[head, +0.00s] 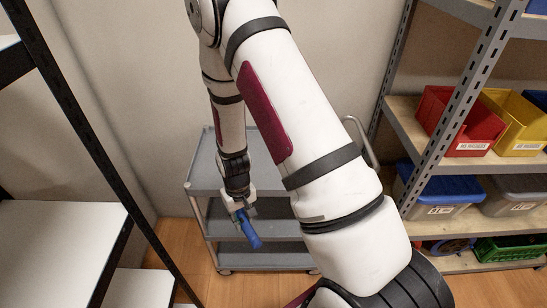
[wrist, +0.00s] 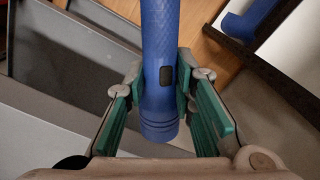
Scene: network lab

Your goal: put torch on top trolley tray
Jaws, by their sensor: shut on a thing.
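The blue torch (head: 247,228) is held in my gripper (head: 240,209) in the head view, tilted downward in front of the trolley. In the wrist view the torch (wrist: 160,70) runs up between the green finger pads of my gripper (wrist: 160,95), with a dark button on its side. The fingers are shut on it. The grey trolley has a top tray (head: 206,172), partly hidden behind my arm, and lower trays beneath. The visible part of the top tray is empty. In the head view the torch appears below and in front of the top tray's front edge.
A shelf rack stands right, with a red bin (head: 462,122), a yellow bin (head: 518,125), a blue-lidded box (head: 440,190) and a green crate (head: 510,247). A black-framed shelf with white boards (head: 60,245) stands left. The trolley handle (head: 361,140) rises at right.

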